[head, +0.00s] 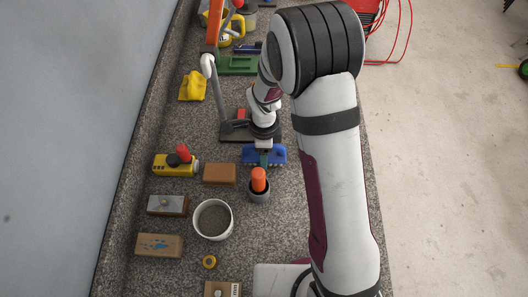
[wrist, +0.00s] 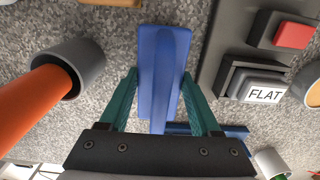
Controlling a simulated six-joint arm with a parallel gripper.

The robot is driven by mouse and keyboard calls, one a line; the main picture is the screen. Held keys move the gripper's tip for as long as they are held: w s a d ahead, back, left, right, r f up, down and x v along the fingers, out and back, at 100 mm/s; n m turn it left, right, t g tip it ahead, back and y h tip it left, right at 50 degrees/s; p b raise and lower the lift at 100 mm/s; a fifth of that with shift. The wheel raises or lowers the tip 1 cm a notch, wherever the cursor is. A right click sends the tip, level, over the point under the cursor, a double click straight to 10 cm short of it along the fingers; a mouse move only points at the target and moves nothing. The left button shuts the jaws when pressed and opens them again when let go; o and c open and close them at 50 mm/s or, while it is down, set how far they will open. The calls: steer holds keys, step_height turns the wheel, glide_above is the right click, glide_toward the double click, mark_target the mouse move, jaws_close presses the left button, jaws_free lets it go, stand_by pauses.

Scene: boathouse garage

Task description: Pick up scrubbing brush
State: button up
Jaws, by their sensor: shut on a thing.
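The scrubbing brush, which I take to be the blue piece (head: 279,153), is at my gripper on the speckled counter in the head view. In the wrist view its long blue body (wrist: 164,60) stands between the two teal fingers. My gripper (wrist: 160,85) is shut on it, one finger at each side. In the head view my gripper (head: 264,158) covers the middle of the blue piece. A darker blue bar (wrist: 225,130) shows behind the right finger in the wrist view; I cannot tell whether it belongs to the brush. Whether the brush touches the counter is unclear.
A grey cup (wrist: 82,60) with an orange handle (wrist: 30,110) stands close by. A dark base (wrist: 235,40) with a red block and a "FLAT" label is on the other side. A brown block (head: 219,173), white bowl (head: 230,222) and yellow tool (head: 168,168) lie nearby.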

step_height(320, 180, up, 4)
steer(key=shift+d+r, duration=0.1)
steer(key=s+d+r, duration=0.2)
steer(key=d+r, duration=0.4)
steer(key=d, duration=0.5)
steer(key=shift+s+r, duration=0.25)
steer(key=shift+s, duration=0.1)
